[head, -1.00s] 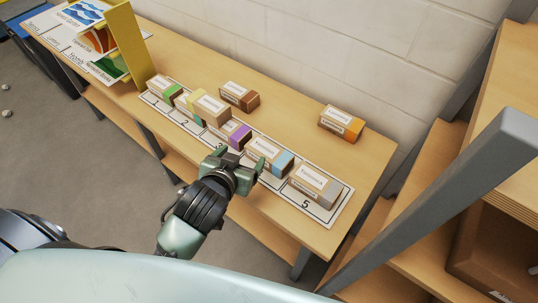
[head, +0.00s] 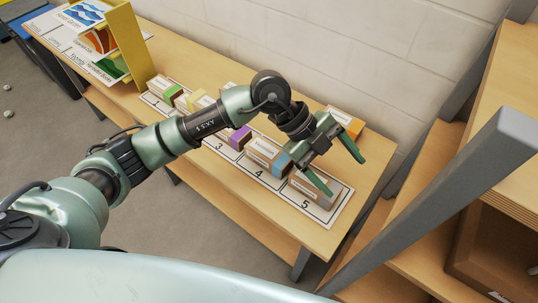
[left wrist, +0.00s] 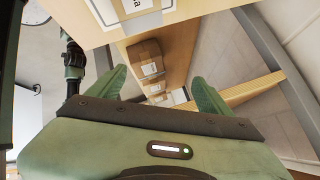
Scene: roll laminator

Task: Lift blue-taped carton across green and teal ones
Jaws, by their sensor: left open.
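The blue-taped carton (head: 267,157) sits on slot 4 of the numbered strip. The green-taped carton (head: 171,92) sits at slot 1, at the strip's left end. I cannot make out a teal-taped carton now; my left arm covers the strip between the yellow and purple cartons. My left gripper (head: 335,165) is open and empty, to the right of the blue-taped carton and above the area by the grey-taped carton (head: 322,190). Its open fingers also show in the left wrist view (left wrist: 160,92), with cartons beyond them. My right gripper is not in view.
A yellow-taped carton (head: 199,99) and a purple-taped carton (head: 238,138) stand on the strip. An orange-taped carton (head: 346,122) stands behind, near the wall. A yellow stand (head: 130,45) is at the left. A grey post (head: 430,185) rises at the right.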

